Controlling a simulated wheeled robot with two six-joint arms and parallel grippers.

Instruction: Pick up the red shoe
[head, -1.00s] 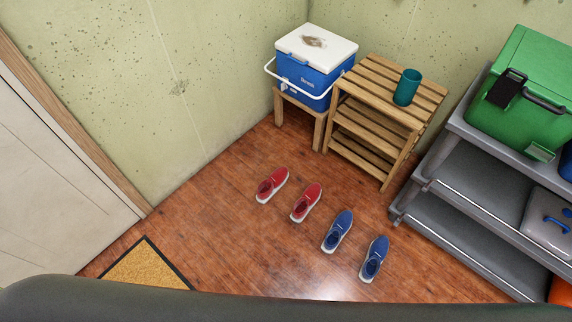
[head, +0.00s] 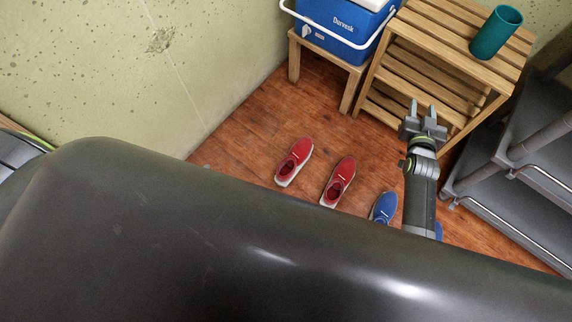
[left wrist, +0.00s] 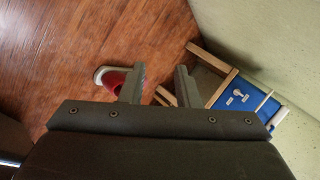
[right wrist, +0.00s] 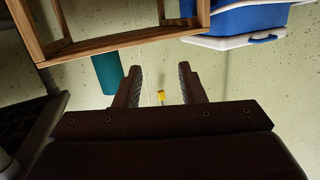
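Two red shoes stand on the wood floor, the left one (head: 295,162) and the right one (head: 339,181). One red shoe with a white sole (left wrist: 113,80) shows in the left wrist view, partly hidden behind a finger; I cannot tell which of the two it is. My left gripper (left wrist: 160,72) is open and empty, with the shoe left of its finger gap and apart from it. It does not show in the head view. My right gripper (head: 424,108) is open and empty, above and right of the shoes, in front of the slatted shelf.
A blue shoe (head: 384,207) stands right of the red ones; another is mostly hidden by my right arm. A blue cooler (head: 345,24) on a wooden stand, a slatted wooden shelf (head: 425,52) with a teal cup (head: 496,32), and a grey rack (head: 515,225) border the floor.

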